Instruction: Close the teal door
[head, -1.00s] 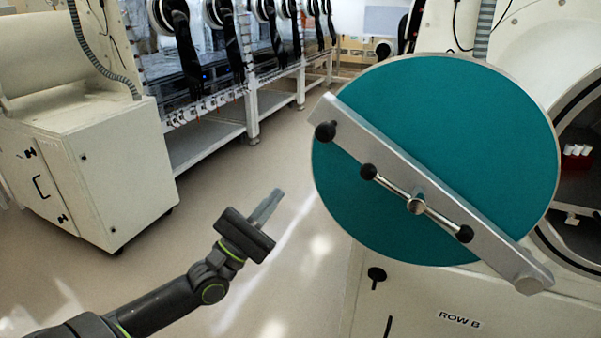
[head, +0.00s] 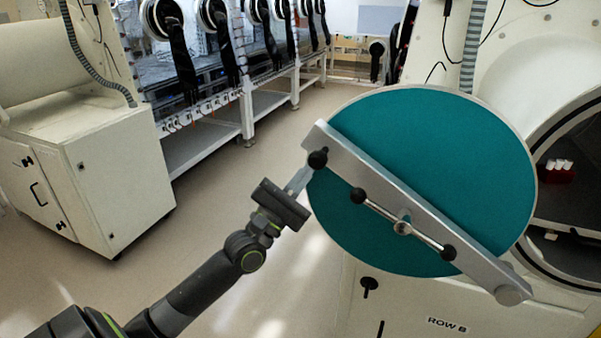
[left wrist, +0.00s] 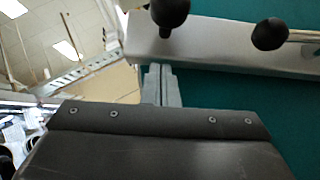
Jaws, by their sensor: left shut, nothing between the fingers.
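The round teal door (head: 430,150) stands open on the right in the head view, swung out from the round chamber opening (head: 570,195). A slanted grey metal bar (head: 365,180) crosses it, with a black knob (head: 318,158) at its upper left end and a two-knobbed handle (head: 403,227) at its middle. My left gripper (head: 298,182) is shut and empty at the door's left edge, close to the upper left knob. In the left wrist view the shut fingers (left wrist: 161,84) point at the bar (left wrist: 215,42), just below a black knob (left wrist: 170,12); I cannot tell if they touch. My right gripper is not in view.
A red holder with white items (head: 560,170) sits inside the chamber. A cream cabinet (head: 110,180) and a row of gloveboxes (head: 230,60) stand on the left. The floor (head: 225,215) between is clear.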

